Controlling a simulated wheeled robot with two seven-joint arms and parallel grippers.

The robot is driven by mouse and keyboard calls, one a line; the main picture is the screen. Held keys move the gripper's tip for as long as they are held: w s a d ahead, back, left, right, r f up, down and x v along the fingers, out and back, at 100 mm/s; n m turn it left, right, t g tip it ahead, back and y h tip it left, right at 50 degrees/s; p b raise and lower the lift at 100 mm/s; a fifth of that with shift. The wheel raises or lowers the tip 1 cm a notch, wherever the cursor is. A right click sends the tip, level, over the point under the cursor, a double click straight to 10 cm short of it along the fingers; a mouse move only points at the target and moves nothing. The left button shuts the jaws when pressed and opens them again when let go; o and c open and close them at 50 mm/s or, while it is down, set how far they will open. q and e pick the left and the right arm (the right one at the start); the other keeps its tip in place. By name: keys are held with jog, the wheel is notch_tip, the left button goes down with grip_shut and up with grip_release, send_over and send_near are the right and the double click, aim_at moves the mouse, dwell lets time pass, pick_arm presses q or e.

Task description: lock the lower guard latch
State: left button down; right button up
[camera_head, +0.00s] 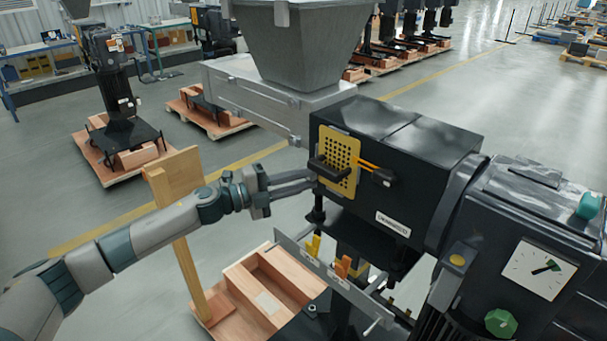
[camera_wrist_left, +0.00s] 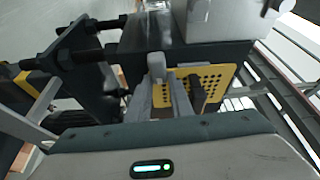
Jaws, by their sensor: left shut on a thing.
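The yellow perforated guard plate (camera_head: 345,150) is upright on the face of the black feeder housing. A black bar-shaped handle (camera_head: 328,171) sticks out from its lower part. An orange lever with a black knob (camera_head: 383,177) crosses the plate's right edge. My left gripper (camera_head: 312,181) reaches in from the left, its fingers shut at the black handle; the exact contact is hard to see. In the left wrist view, the fingers (camera_wrist_left: 170,88) lie in front of the yellow plate (camera_wrist_left: 212,78), beside a dark bar (camera_wrist_left: 196,95). My right gripper is not in view.
A grey hopper (camera_head: 305,50) stands above the housing. Below are a metal rail with orange and yellow clips (camera_head: 342,267) and an open wooden crate (camera_head: 262,285). A wooden post (camera_head: 187,255) stands behind my left arm. A dial gauge (camera_head: 538,270) is at right.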

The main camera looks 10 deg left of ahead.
pick_arm(q)
jog(key=shift+f+m, duration=0.15)
jog(key=shift+m, duration=0.25)
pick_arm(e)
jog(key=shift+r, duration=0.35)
pick_arm(q)
jog(key=c, duration=1.6)
grip_release()
jog(key=shift+s+a, duration=0.1)
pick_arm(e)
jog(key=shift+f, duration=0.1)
